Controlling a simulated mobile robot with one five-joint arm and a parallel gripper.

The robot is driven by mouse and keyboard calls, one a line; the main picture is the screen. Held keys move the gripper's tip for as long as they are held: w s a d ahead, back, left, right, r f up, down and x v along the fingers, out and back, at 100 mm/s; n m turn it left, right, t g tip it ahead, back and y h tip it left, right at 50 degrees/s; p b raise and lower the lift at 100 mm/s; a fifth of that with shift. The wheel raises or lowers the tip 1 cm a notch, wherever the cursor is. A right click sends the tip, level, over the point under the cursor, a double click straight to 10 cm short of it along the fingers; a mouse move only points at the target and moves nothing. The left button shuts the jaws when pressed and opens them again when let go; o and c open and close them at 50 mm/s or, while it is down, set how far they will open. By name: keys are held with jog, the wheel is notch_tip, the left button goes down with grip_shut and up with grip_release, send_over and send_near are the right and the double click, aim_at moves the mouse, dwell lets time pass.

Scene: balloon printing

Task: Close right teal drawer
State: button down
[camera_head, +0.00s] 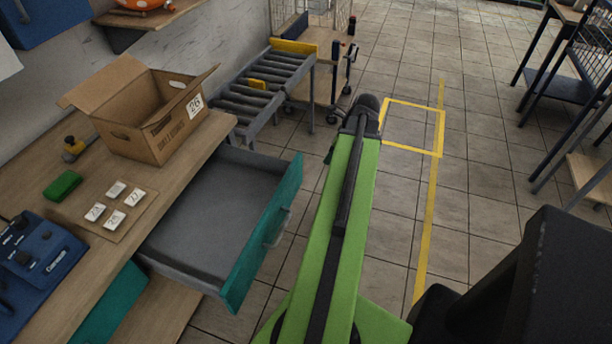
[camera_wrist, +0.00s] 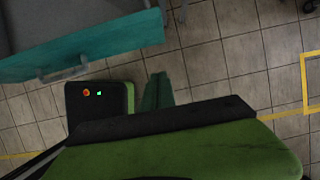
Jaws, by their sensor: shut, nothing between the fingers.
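The right teal drawer (camera_head: 262,236) is pulled far out from the wooden workbench in the head view. Its grey inside looks empty. Its teal front has a metal handle (camera_head: 278,228) on its outer face. In the wrist view the teal front (camera_wrist: 100,45) crosses the upper left, with the handle (camera_wrist: 62,72) on its lower edge. My gripper (camera_wrist: 157,76) shows there as two dark green fingers, shut and empty. In that view they appear below the drawer front, apart from it, over the floor.
Another teal drawer front (camera_head: 112,302) sits flush at the lower left. A cardboard box (camera_head: 152,141), cards (camera_head: 116,190) and a blue device (camera_head: 38,262) stand on the workbench (camera_head: 185,150). A roller conveyor (camera_head: 262,92) lies beyond.

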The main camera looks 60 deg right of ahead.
jog(key=w+a+f+b, duration=0.2)
jog(key=w+f+b, duration=0.5)
jog(key=f+b, duration=0.2)
jog(key=shift+w, duration=0.3)
jog(key=shift+f, duration=0.1)
